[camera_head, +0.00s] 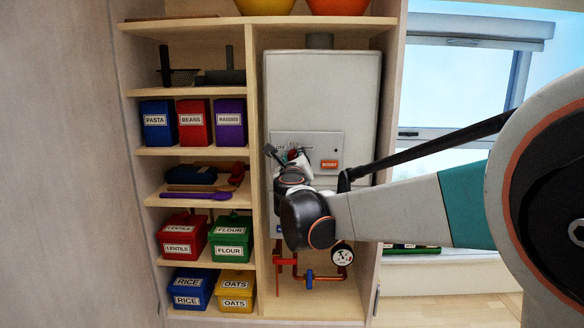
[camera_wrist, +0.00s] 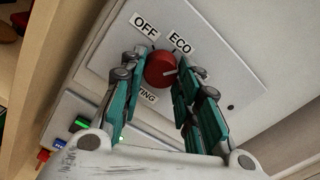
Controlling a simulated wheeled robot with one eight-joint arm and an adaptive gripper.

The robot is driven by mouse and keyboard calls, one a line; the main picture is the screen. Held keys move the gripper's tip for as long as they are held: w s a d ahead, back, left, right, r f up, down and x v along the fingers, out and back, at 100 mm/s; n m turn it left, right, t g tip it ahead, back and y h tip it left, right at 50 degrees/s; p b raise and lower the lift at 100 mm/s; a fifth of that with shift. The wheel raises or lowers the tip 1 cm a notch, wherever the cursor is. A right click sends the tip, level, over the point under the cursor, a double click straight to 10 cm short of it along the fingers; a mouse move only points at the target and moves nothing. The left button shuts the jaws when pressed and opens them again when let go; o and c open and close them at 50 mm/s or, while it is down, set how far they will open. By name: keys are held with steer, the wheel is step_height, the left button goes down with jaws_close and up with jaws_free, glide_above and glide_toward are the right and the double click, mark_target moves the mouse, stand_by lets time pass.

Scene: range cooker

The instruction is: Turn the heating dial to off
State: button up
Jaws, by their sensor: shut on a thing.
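The heating dial (camera_wrist: 162,70) is a round red knob on a pale panel in the wrist view. An OFF label (camera_wrist: 145,26) and an ECO label (camera_wrist: 180,41) sit above it, and a partly hidden label ending in "TING" (camera_wrist: 147,97) is below it. My gripper (camera_wrist: 163,65) has one teal finger on each side of the dial and is shut on it. I cannot clearly tell which way the dial points.
Shelves with labelled boxes, such as the purple one (camera_head: 229,121), stand left of the boiler. A wooden divider (camera_head: 250,80) runs close to the boiler's left side. Copper pipes and a gauge (camera_head: 342,255) are below. A window (camera_head: 450,90) is at the right, behind my arm.

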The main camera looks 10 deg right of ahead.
steer(key=n+b, duration=0.6)
steer(key=n, duration=1.2)
steer(key=shift+r, duration=0.15)
steer(key=shift+n, duration=0.4)
steer(key=o, duration=1.1)
steer(key=shift+c, duration=0.2)
steer(key=shift+s, duration=0.1)
